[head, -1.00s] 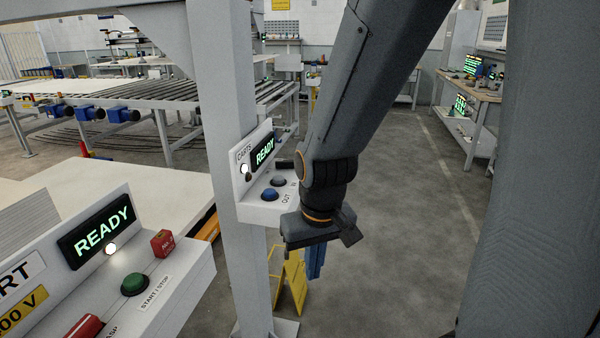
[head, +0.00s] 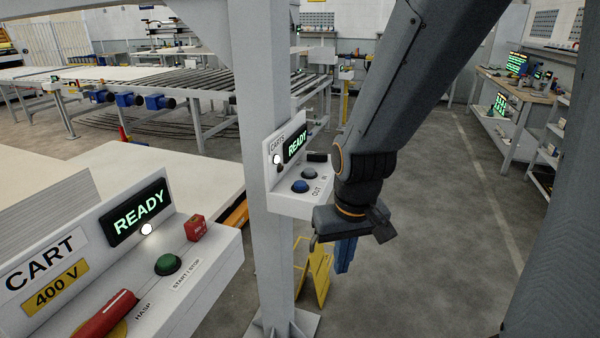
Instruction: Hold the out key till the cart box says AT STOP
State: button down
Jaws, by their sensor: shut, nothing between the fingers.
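The cart box (head: 292,204), labelled CARTS, is a white box on a grey post in the middle of the head view. Its green display (head: 296,142) reads READY and a white lamp beside it is lit. The out key (head: 300,186) is a blue round button on the sloped top, nearer me than the greyer in key (head: 308,172). My gripper (head: 344,267) hangs to the right of the box and lower than its keys, with its blue fingers pointing down. It is shut and empty, apart from the out key. The arm covers the area right of the box.
A nearer panel (head: 215,262) marked CART 400 V also reads READY, with a green start/stop button (head: 168,264) and a red handle (head: 105,315). A yellow stand (head: 316,270) is below. Floor to the right is open.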

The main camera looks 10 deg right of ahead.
aim_at(299, 185)
jog(key=k, duration=0.65)
jog(key=z, duration=0.65)
jog(key=i, duration=1.4)
jog(key=u, duration=0.8)
